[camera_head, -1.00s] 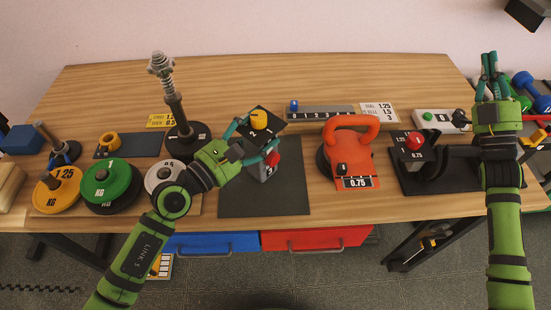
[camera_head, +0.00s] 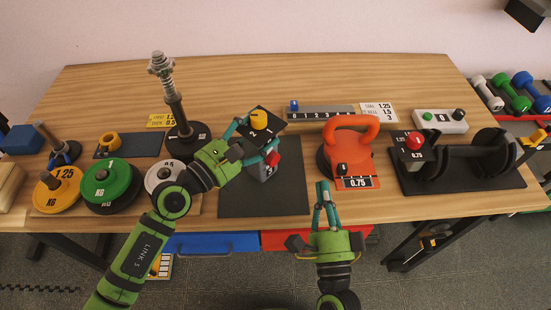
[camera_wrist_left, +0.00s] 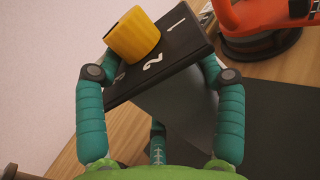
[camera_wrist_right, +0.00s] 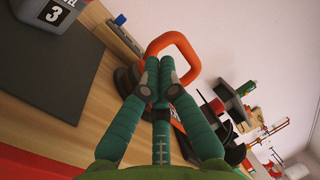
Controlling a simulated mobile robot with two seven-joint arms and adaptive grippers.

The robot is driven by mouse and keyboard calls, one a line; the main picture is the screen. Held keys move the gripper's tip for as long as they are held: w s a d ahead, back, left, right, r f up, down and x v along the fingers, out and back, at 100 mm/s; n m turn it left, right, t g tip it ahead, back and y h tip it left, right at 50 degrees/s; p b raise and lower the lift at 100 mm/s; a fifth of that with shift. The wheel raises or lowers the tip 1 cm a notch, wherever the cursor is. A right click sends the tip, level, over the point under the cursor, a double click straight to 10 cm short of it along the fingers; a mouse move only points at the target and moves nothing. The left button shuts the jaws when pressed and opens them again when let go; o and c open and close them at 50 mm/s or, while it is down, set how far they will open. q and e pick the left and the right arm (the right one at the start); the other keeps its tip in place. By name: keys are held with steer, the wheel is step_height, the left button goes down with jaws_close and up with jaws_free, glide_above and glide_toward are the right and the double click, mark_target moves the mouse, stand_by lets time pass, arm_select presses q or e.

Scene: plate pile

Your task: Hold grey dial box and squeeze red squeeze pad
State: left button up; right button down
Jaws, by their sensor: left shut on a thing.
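The grey dial box (camera_head: 262,172) stands on a dark mat, with a tilted black numbered top and a yellow knob (camera_head: 259,120). My left gripper (camera_head: 259,134) is shut on the box, one finger on each side, as the left wrist view (camera_wrist_left: 175,105) also shows. A red patch, seemingly the red squeeze pad (camera_head: 273,159), shows on the box's right side, partly hidden by a finger. The box's lower part with a 3 shows in the right wrist view (camera_wrist_right: 55,14). My right gripper (camera_head: 324,192) is shut and empty, right of the box, near the table's front edge.
An orange kettlebell (camera_head: 349,155) stands just beyond my right gripper. A dumbbell rack (camera_head: 470,160) with a red button block (camera_head: 413,142) is at the right. Weight plates (camera_head: 108,182) and a spring post (camera_head: 176,105) are at the left. Bare mat (camera_head: 290,200) lies between box and kettlebell.

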mark_target(279, 157)
steer(key=shift+s+a+f+m, duration=0.15)
steer(key=shift+s+a+m, duration=0.3)
steer(key=shift+m, duration=0.15)
steer(key=shift+w+a, duration=3.1)
steer(key=shift+w, duration=0.05)
steer(key=shift+w+a, duration=0.1)
steer(key=shift+w, duration=0.05)
steer(key=shift+w+a, duration=0.15)
steer(key=shift+a, duration=0.05)
steer(key=shift+w+a, duration=0.5)
stand_by(0.4)
steer(key=shift+s+d, duration=0.85)
